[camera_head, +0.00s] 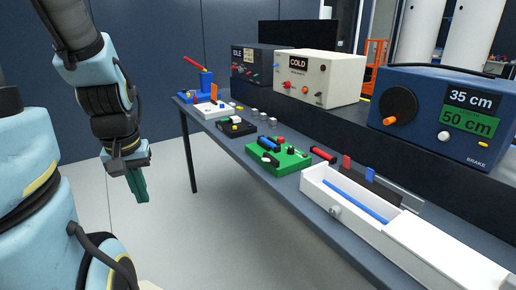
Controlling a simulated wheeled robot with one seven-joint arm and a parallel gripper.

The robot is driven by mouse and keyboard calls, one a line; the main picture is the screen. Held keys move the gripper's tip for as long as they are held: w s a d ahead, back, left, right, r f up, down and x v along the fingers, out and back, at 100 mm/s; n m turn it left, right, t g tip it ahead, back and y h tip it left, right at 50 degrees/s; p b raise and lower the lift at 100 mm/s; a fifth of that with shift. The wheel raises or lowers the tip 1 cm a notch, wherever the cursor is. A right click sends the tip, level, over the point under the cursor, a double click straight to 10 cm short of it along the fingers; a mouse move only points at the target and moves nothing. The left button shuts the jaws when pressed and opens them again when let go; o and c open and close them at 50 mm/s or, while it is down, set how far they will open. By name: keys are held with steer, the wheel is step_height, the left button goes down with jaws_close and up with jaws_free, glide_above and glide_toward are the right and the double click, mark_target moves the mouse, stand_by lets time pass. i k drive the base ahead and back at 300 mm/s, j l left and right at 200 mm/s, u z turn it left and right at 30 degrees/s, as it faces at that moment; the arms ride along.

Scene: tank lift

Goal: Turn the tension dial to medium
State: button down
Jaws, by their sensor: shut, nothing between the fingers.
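No dial in view carries a readable tension label, so I cannot tell which one is the tension dial. A large black round dial (399,106) with an orange knob sits on the front of a blue box (440,145) at the right, marked BRAKE, with 35 cm and 50 cm displays. A cream box (341,92) marked COLD and a dark box (242,72) marked IDLE have small knobs, too small to read. My gripper (138,187) hangs at the left, pointing down, shut and empty, over the floor and well apart from the table.
The long grey table (222,134) runs from back left to front right. On it are a green block (290,162) with switches, a white open tray (330,207) holding a blue bar, and a blue lever stand (205,87). The floor (170,235) between my gripper and the table is clear.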

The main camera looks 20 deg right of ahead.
mark_target(291, 150)
steer(key=i+l, duration=0.15)
steer(key=i, duration=0.45)
steer(key=i+l+z, duration=0.1)
steer(key=i, duration=0.45)
